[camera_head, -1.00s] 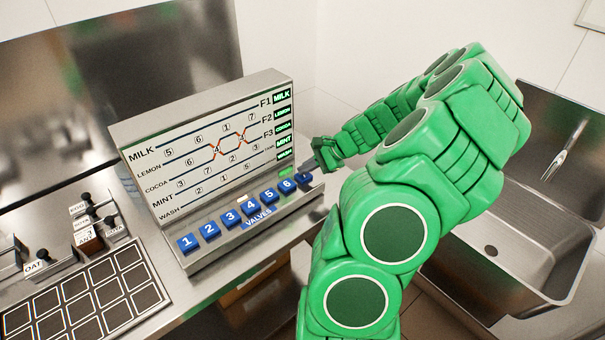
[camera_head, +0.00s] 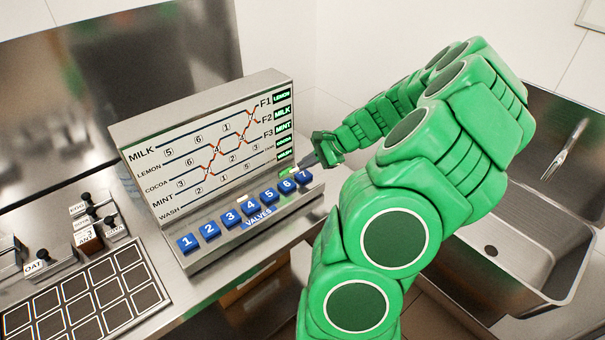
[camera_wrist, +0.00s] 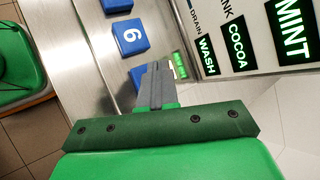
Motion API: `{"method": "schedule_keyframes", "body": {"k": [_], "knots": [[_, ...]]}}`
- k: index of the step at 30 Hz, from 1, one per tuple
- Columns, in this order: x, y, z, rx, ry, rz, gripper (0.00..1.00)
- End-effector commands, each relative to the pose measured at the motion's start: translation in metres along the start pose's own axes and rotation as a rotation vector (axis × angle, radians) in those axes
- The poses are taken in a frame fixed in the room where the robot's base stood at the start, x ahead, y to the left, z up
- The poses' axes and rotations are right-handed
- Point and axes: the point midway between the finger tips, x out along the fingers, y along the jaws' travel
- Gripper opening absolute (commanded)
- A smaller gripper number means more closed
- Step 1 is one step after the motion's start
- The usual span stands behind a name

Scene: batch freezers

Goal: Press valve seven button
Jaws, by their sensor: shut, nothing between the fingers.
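The blue valve seven button (camera_head: 303,177), marked 7, is at the right end of the row of numbered buttons on the panel's sloped front ledge. My gripper (camera_head: 303,163) is shut and empty, its grey fingertips just above and behind button 7, seemingly apart from it. In the wrist view the shut fingers (camera_wrist: 157,78) partly cover a blue button (camera_wrist: 136,77), which lies beside button 6 (camera_wrist: 130,36); its number is hidden. The panel (camera_head: 205,150) shows a line diagram with red crossings and, top to bottom, lit labels LEMON, MILK, MINT, COCOA and WASH.
Button 6 (camera_head: 286,186) sits close to the left of button 7. A small green light (camera_head: 287,172) is on the ledge near my fingers. A steel sink (camera_head: 515,235) with a tap is to the right. A dark-squared tray (camera_head: 85,300) and labelled levers are at the left.

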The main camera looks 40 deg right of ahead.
Motion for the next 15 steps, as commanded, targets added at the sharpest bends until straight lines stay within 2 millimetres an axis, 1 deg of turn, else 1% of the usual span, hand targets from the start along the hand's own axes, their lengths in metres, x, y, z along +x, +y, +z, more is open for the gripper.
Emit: {"method": "schedule_keyframes", "body": {"k": [7,15], "knots": [[-0.003,-0.002,0.002,-0.001,0.001,0.000,0.00],[-0.017,-0.012,0.011,-0.001,0.002,-0.001,0.00]]}}
